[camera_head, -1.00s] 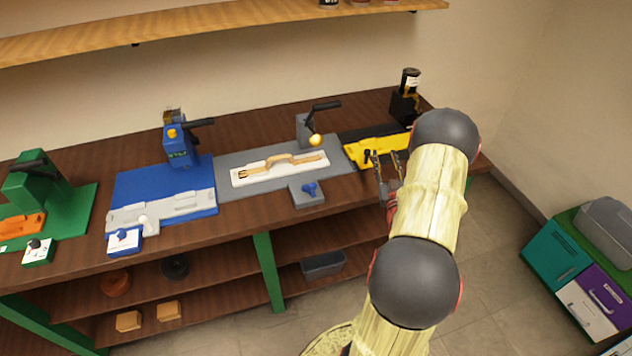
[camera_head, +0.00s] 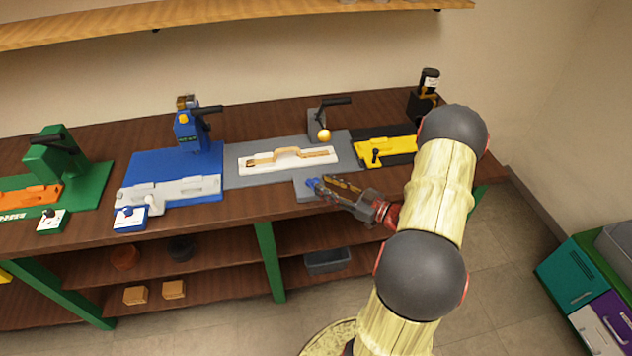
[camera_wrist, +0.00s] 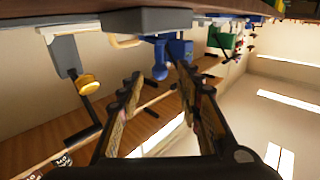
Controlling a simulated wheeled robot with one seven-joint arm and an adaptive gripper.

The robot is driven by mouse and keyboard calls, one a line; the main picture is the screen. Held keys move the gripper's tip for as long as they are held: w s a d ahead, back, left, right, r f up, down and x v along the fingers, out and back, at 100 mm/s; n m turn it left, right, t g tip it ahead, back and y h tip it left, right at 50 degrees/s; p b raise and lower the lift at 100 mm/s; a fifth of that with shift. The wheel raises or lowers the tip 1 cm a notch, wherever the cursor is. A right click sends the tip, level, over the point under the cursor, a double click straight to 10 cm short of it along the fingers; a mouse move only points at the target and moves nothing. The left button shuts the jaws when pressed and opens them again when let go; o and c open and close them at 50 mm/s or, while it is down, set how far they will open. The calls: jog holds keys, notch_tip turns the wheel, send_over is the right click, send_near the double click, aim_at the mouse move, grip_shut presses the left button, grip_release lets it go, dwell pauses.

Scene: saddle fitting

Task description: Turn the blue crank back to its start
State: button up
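The blue crank (camera_head: 313,183) is a small blue handle on a grey block (camera_head: 304,196) at the front of the grey station. My gripper (camera_head: 325,186) is at the crank's right side, pointing left toward it, low over the table's front edge. In the wrist view, which is upside down, the crank (camera_wrist: 160,62) hangs from the grey block (camera_wrist: 148,20), between the lines of the two fingers. My gripper (camera_wrist: 160,74) is open there, its fingertips apart on either side. I cannot tell whether a finger touches the crank.
A white plate with a tan strap (camera_head: 285,158) lies behind the crank. A grey post with a black lever and yellow ball (camera_head: 323,135) stands behind it. The blue station (camera_head: 192,130) is left, the yellow fixture (camera_head: 388,150) right. Room in front of the table is free.

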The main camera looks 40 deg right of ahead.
aim_at(316, 178)
jog(key=shift+b+x, duration=0.35)
jog(key=shift+x, duration=1.95)
jog(key=c, duration=0.4)
grip_shut()
